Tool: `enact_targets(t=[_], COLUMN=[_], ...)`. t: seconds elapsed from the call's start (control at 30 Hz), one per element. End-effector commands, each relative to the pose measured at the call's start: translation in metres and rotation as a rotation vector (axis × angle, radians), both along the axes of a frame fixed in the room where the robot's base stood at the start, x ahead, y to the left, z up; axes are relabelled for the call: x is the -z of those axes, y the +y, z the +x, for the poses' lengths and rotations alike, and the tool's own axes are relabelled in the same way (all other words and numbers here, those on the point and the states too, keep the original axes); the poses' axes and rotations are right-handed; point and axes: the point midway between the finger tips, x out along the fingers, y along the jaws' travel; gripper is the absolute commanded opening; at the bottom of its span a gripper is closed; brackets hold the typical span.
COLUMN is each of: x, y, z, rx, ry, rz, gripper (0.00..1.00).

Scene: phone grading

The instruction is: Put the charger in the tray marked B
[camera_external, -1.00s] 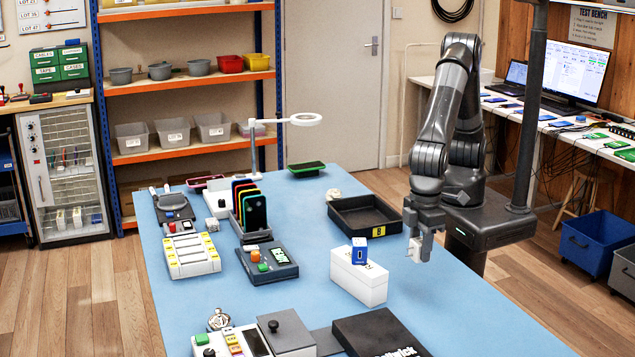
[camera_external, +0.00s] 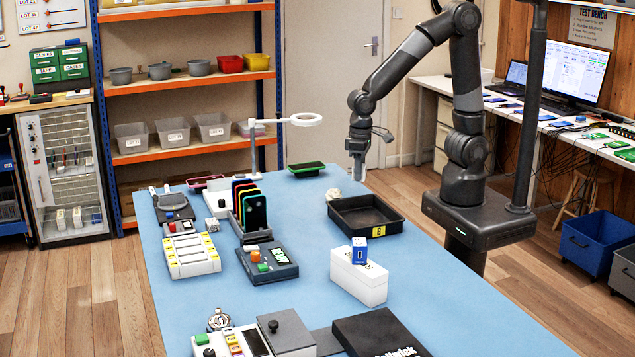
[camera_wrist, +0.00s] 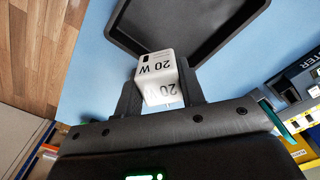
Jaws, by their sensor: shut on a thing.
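The charger (camera_wrist: 160,78) is a small white block printed "20 W". In the wrist view it sits between the two fingers of my gripper (camera_wrist: 160,95), which is shut on it. In the external view my gripper (camera_external: 358,174) hangs in the air at the far part of the blue table, by the back of tray B; the charger is hard to make out there. Tray B (camera_external: 347,227) is a shallow black tray with a yellow "B" label on its front. It looks empty. In the wrist view a dark tray (camera_wrist: 125,38) lies just beyond the charger.
A white box (camera_external: 358,280) with a blue block (camera_external: 360,250) on top stands in front of tray B. A small pale object (camera_external: 333,194) lies at its back left corner. Left are a phone rack (camera_external: 250,212), a magnifier lamp (camera_external: 306,119) and a grey device (camera_external: 267,264).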

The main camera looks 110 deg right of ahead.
Motion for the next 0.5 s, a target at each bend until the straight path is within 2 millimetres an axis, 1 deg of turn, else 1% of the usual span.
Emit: enact_targets(t=[0.03,0.1,0.2,0.3,0.4,0.47,0.5], x=[0.001,0.003,0.006,0.008,0.012,0.018,0.023], y=[-0.013,-0.025,-0.037,-0.042,-0.039,-0.032,-0.025], z=[-0.013,-0.029,-0.046,-0.055,-0.056,-0.053,-0.049], rx=[0.032,0.062,0.095,0.112,0.118,0.115,0.114], ry=[-0.001,-0.002,-0.002,-0.002,-0.001,0.002,0.002], rz=[0.003,0.005,0.008,0.011,0.011,0.012,0.012], gripper=[0.12,0.12,0.12,0.12,0.12,0.12,0.12])
